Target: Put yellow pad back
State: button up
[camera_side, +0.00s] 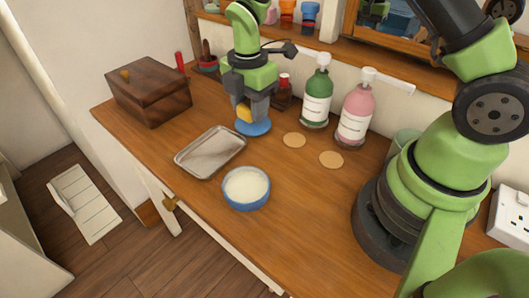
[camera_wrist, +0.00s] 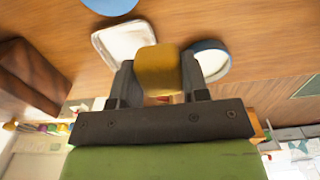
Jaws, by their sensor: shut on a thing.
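My gripper (camera_side: 249,108) is over the back middle of the wooden table, pointing down. It is shut on the yellow pad (camera_side: 243,113), a small block. In the wrist view the pad (camera_wrist: 157,68) sits between the two dark fingers of my gripper (camera_wrist: 156,82). A flat blue disc (camera_side: 254,129) shows just below the gripper in the side view. I cannot tell whether the pad touches it. The blue disc (camera_wrist: 108,4) also shows at the top of the wrist view.
A metal tray (camera_side: 211,151) and a blue bowl with white contents (camera_side: 246,187) stand in front. Green (camera_side: 317,97) and pink (camera_side: 355,115) pump bottles and two tan coasters (camera_side: 331,159) are right. A wooden box (camera_side: 149,91) stands left. The table's front right is clear.

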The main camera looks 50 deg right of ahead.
jog(key=s+d, duration=0.1)
jog(key=s, duration=0.3)
send_over(269, 156)
notch_tip(269, 156, down, 5)
jog(key=shift+r, duration=0.1)
jog(key=shift+f, duration=2.35)
jog(key=shift+f, duration=0.1)
jog(key=o, duration=0.8)
